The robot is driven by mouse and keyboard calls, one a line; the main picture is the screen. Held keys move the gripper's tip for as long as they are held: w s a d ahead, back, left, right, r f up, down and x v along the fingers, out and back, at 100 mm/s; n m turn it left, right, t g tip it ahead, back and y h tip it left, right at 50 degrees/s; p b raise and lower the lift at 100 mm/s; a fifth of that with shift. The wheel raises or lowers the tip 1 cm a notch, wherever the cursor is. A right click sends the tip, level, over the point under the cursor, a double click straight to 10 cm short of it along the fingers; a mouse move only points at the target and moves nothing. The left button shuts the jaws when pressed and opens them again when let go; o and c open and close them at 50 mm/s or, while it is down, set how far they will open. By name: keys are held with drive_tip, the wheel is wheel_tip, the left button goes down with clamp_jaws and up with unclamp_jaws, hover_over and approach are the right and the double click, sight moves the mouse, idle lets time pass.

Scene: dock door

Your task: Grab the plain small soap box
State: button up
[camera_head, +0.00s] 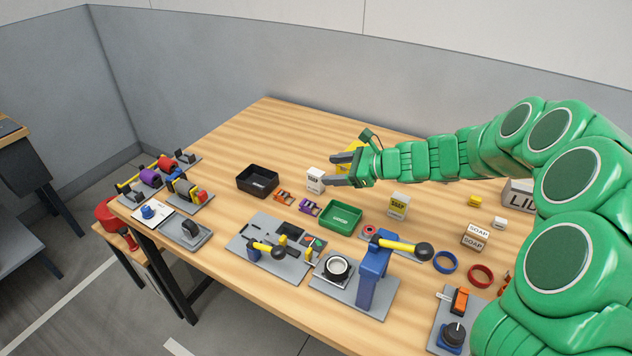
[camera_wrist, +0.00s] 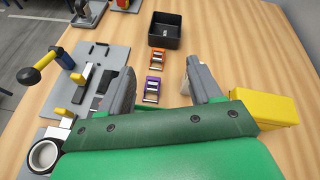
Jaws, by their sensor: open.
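A small white box (camera_head: 315,180) with dark print stands upright on the table, right of the black bin. The print is too small to read surely. My gripper (camera_head: 338,169) is open, its fingers just right of this box in the head view; I cannot tell whether they touch it. In the wrist view my open gripper (camera_wrist: 162,90) has no box clearly between its fingers; the white box is not clear there. Two stacked boxes marked SOAP, a white one (camera_head: 479,230) and a brown one (camera_head: 472,242), stand at the right. A small white box (camera_head: 499,223) lies beyond them.
A black bin (camera_head: 258,180), orange (camera_head: 283,196) and purple (camera_head: 309,207) strap buckles and a green tray (camera_head: 341,215) lie near the gripper. A yellow box (camera_wrist: 270,108) is beside the right finger.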

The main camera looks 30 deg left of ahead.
sight(316, 179)
drive_tip(key=w+a+f+m, duration=0.1)
drive_tip(key=w+f, duration=0.1)
drive_tip(key=f, duration=0.1)
drive_tip(key=w+a+f+m+t, duration=0.1)
drive_tip(key=w+f+m, duration=0.1)
drive_tip(key=f, duration=0.1)
drive_tip(key=w+a+f+m+t, duration=0.1)
drive_tip(key=w+f+m, duration=0.1)
drive_tip(key=w+f, duration=0.1)
drive_tip(key=shift+a, duration=0.15)
drive_tip(key=shift+x, duration=1.2)
drive_tip(key=shift+s+a+f, duration=0.1)
drive_tip(key=shift+a+f, duration=1.15)
drive_tip(key=shift+a, duration=0.3)
drive_tip(key=shift+a+f, duration=0.15)
drive_tip(key=shift+a, duration=0.5)
drive_tip(key=shift+c, duration=0.5)
drive_tip(key=c, duration=1)
